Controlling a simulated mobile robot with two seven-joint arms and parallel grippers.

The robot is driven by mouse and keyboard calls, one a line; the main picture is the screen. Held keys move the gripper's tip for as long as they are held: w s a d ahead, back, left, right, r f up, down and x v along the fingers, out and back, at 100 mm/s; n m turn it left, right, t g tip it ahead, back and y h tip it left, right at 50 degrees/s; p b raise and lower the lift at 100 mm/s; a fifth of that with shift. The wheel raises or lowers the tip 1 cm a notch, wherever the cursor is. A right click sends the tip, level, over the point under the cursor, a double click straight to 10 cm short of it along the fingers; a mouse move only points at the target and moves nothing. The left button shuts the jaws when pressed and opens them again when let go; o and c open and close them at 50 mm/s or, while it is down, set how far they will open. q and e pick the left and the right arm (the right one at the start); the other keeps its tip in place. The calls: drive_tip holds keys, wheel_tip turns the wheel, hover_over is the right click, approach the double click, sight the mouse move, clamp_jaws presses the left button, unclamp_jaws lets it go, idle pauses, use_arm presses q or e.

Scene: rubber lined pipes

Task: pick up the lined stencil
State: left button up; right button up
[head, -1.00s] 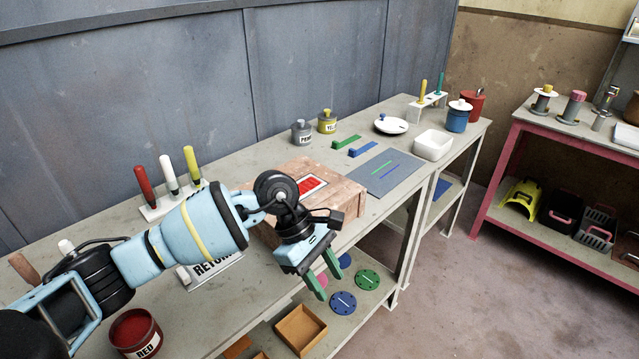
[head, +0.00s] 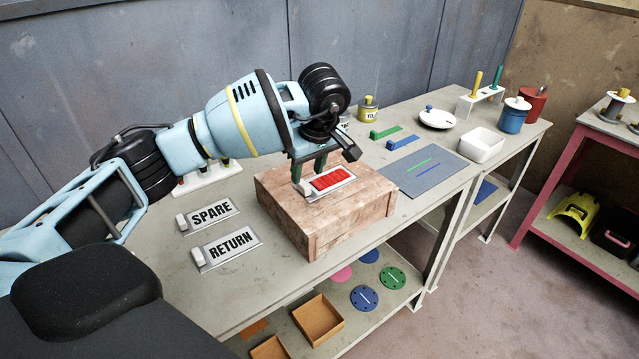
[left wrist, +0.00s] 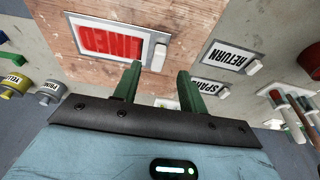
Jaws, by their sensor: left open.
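The lined stencil (head: 332,180) lies flat on top of a wooden box (head: 350,208). It is a light plate with a red lettered panel and a small pale grip block at its left end. In the left wrist view the stencil (left wrist: 110,40) reads "LINED" upside down, and its grip block shows at the plate's right end. My left gripper (head: 309,174) is open and empty, fingers pointing down close to the grip block. In the wrist view the block appears between and just beyond the fingertips (left wrist: 159,69). Contact cannot be told. My right gripper is not seen.
The SPARE plate (head: 211,213) and RETURN plate (head: 230,247) lie on the bench left of the box. A grey mat (head: 425,172), blue block piece (head: 405,143), white tub (head: 482,145) and yellow pot (head: 368,110) stand to the right. A lower shelf holds discs and trays.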

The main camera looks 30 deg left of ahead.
sight(304, 184)
use_arm(q)
drive_tip(key=shift+a+x, duration=0.2)
drive_tip(key=shift+x, duration=2.5)
drive_tip(key=shift+w+r, duration=0.1)
drive_tip(key=shift+w, duration=0.05)
clamp_jaws()
